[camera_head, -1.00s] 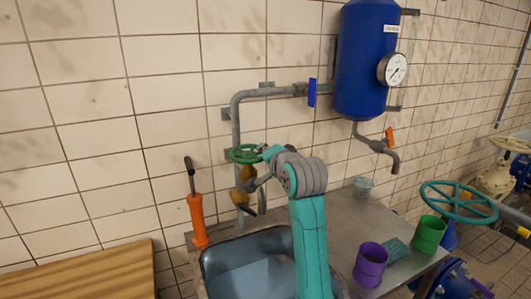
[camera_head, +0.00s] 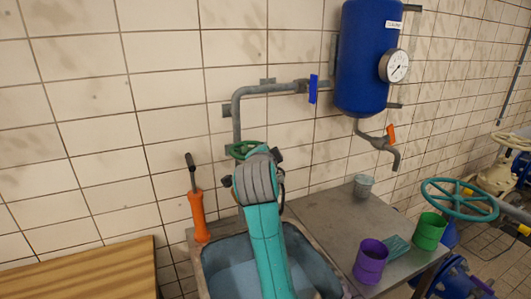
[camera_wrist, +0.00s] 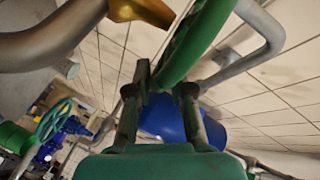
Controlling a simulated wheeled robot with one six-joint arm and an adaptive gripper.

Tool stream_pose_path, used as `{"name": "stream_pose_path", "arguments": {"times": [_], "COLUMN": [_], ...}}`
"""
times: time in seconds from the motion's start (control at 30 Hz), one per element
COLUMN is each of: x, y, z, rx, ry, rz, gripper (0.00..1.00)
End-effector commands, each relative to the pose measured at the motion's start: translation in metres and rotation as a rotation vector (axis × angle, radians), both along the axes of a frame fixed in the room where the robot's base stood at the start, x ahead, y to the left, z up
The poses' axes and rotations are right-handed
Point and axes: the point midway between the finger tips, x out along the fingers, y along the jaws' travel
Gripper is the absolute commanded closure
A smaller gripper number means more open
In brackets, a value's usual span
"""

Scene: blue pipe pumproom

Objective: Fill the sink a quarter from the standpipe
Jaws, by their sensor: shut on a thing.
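The standpipe's green handwheel (camera_head: 240,150) sits on the grey wall pipe (camera_head: 237,112) above the sink. In the wrist view the handwheel rim (camera_wrist: 190,45) passes between the fingertips of my gripper (camera_wrist: 163,84), which is shut on it. The brass valve body (camera_wrist: 140,12) and a curved grey pipe (camera_wrist: 40,45) show there too. In the head view my wrist hides the fingers, the brass body and the outlet. The blue-grey sink (camera_head: 212,252) lies below, partly covered by my arm. I cannot tell whether it holds water or whether any flows.
A blue tank (camera_head: 362,60) with a gauge (camera_head: 394,66) hangs at right. An orange-handled tool (camera_head: 198,215) stands left of the sink. Purple (camera_head: 370,262) and green (camera_head: 429,232) cups and a small grey bucket (camera_head: 363,186) stand on the counter. A teal valve wheel (camera_head: 458,200) is at right.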

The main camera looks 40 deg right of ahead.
Motion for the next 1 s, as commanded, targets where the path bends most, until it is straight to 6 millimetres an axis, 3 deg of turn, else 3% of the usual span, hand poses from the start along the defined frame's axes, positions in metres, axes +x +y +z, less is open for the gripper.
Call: {"name": "stream_pose_path", "arguments": {"times": [0.03, 0.2, 0.23, 0.3, 0.77, 1.0], "x": [-0.001, -0.001, -0.001, -0.001, -0.003, -0.029], "y": [-0.001, -0.001, -0.001, -0.001, 0.004, 0.03], "z": [-0.009, -0.009, -0.009, -0.009, -0.003, 0.006], "rx": [0.009, 0.009, 0.009, 0.009, 0.004, 0.004], "ry": [0.021, 0.022, 0.022, 0.02, 0.009, 0.006], "rz": [-0.006, -0.005, -0.005, -0.003, 0.001, 0.003], "gripper": [1.0, 1.0, 0.74, 0.61, 0.61, 0.61]}}
